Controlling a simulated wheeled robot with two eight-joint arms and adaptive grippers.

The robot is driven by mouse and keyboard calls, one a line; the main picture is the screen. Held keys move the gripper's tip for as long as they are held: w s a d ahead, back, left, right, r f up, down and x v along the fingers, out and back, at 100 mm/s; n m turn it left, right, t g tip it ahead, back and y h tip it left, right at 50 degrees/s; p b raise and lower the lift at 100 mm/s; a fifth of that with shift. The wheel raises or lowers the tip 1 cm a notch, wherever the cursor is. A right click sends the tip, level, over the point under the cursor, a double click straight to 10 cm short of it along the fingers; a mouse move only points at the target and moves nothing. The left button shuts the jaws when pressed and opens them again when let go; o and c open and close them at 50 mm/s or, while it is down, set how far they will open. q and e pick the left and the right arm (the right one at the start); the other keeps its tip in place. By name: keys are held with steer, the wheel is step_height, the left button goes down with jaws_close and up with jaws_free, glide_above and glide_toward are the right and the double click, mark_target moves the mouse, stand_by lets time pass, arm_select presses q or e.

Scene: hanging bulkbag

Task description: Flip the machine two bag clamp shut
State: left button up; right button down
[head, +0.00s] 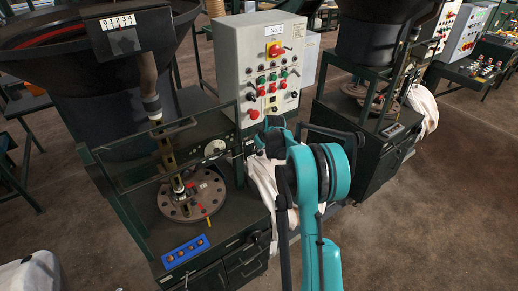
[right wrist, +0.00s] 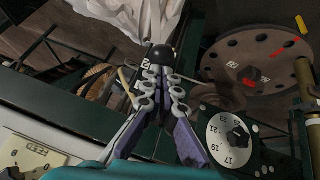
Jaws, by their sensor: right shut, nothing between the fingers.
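The machine labelled No. 2 has a grey control box (head: 268,70) in the head view. A white bag (head: 264,178) hangs at its right side, partly hidden by my right arm; its cloth also shows at the top of the right wrist view (right wrist: 130,16). A black ball knob (right wrist: 161,55), which looks like the clamp's handle, is right at the tips of my right gripper (right wrist: 161,74). The fingers are shut with nothing between them; I cannot tell whether they touch the knob. The rest of the clamp is mostly hidden. My left gripper is out of view.
A numbered dial (right wrist: 229,138) and a round plate with holes (right wrist: 262,62) lie right of the gripper in the right wrist view. Green frame bars surround the machine. Another machine (head: 365,125) stands to the right, with open floor (head: 440,220) in front.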

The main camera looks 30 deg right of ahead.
arm_select(q)
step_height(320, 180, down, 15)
steer(key=b, duration=1.4)
arm_select(e)
steer(key=s+f+t, duration=0.3)
steer(key=f+t, duration=0.2)
steer(key=f, duration=0.4)
steer(key=shift+d+f+t, duration=0.15)
steer(key=shift+f+t, duration=0.2)
steer(key=shift+t, duration=0.05)
arm_select(q)
steer(key=shift+b, duration=0.3)
arm_select(e)
steer(key=shift+s+f, duration=0.1)
